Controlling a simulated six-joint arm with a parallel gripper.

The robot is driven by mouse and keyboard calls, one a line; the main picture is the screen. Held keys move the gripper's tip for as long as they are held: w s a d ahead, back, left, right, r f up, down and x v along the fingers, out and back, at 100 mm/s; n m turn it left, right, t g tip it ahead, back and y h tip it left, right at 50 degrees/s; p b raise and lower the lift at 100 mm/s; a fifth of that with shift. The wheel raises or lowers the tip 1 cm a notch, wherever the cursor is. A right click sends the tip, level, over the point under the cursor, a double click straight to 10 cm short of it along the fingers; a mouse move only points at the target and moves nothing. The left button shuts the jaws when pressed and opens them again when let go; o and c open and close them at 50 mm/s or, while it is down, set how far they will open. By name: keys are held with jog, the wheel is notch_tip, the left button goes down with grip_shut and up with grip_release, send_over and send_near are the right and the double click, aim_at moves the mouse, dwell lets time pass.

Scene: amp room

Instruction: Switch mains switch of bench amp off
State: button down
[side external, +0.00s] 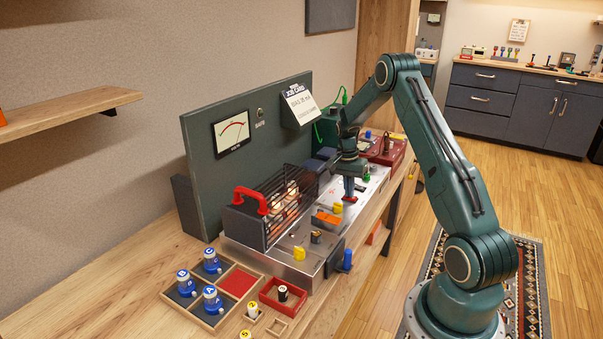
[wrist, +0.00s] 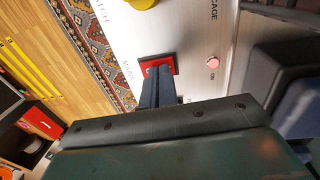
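The bench amp (side external: 285,262) is a silver chassis on the wooden bench, with a black cage over glowing tubes. The mains switch's red plate (wrist: 168,62) sits on the silver top beside lettering that reads as MAINS, partly covered. It also shows in the side view (side external: 350,199). A pinkish lamp (wrist: 212,63) sits by the word ON. My gripper (wrist: 157,78) points down at the red plate, its fingers close together with their tips over it; it also shows in the side view (side external: 349,192). The switch lever is hidden, so I cannot tell whether the fingers touch it.
The tube cage (side external: 281,207) with a red handle (side external: 250,199) stands left of my gripper. Yellow knobs (side external: 299,253) stand on the chassis. A grey panel with a meter (side external: 232,132) rises behind. A sorting tray (side external: 238,284) lies at the bench's near end.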

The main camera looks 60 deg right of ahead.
aim_at(343, 197)
jog(key=shift+r, duration=0.1)
dwell(0.3)
notch_tip(343, 197, up, 14)
jog(key=w, duration=0.1)
jog(key=shift+w, duration=0.4)
jog(key=shift+a, duration=0.15)
dwell(0.4)
